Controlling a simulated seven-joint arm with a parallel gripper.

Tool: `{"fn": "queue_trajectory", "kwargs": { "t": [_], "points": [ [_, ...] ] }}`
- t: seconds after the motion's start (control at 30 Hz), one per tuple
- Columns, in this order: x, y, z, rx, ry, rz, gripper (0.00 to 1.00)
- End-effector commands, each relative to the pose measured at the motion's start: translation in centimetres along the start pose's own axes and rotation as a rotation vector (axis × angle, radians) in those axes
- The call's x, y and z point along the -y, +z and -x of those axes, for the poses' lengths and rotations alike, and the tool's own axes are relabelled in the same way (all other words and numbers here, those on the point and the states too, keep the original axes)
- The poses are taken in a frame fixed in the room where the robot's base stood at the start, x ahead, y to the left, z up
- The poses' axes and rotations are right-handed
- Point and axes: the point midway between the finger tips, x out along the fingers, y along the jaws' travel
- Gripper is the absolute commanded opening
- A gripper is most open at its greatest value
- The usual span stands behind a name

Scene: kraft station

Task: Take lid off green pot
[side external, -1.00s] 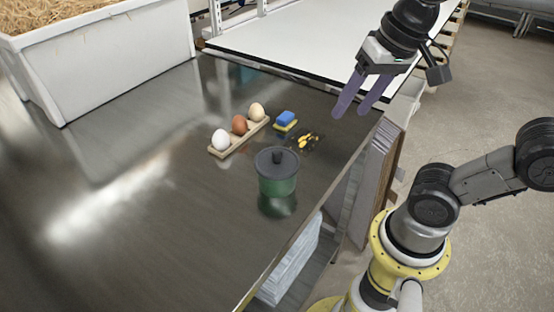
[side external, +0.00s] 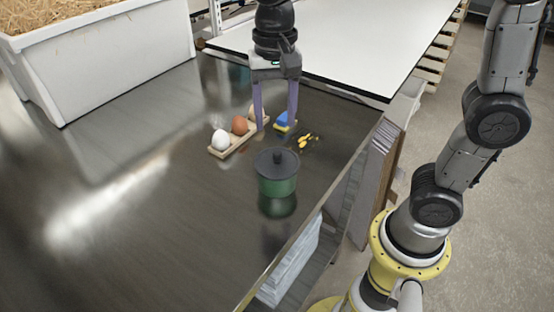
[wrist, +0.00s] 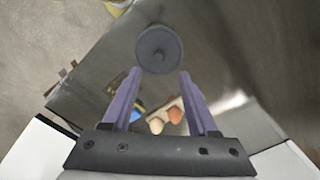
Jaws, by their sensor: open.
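The green pot (side external: 277,187) stands upright on the dark metal table. Its dark grey lid (side external: 264,160) with a round knob (side external: 278,156) sits on top. In the wrist view the lid (wrist: 150,60) shows from above, beyond my fingertips, and hides the pot's body. My gripper (side external: 275,120) is open and empty, with two purple fingers pointing down. In the side view it appears behind the pot, in front of the egg holder's far end and the sponge. It also shows in the wrist view (wrist: 160,75), with its fingers spread apart.
A wooden egg holder (side external: 226,152) carries a white egg (side external: 221,138), a brown egg (side external: 240,125) and a partly hidden third egg. A blue and yellow sponge (side external: 283,120) and yellow bits (side external: 307,140) lie nearby. A white straw-filled bin (side external: 110,70) stands at back left. The table's left front is clear.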

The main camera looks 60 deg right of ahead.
Motion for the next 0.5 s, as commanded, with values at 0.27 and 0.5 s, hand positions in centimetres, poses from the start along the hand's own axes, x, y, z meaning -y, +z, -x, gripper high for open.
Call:
{"fn": "queue_trajectory", "kwargs": {
  "t": [0.27, 0.5],
  "points": [
    [0.0, 0.0, -2.8, 0.0, -0.001, 0.0, 0.59],
    [-0.4, 0.0, -5.6, 0.001, 0.002, 0.0, 0.59]
  ]
}}
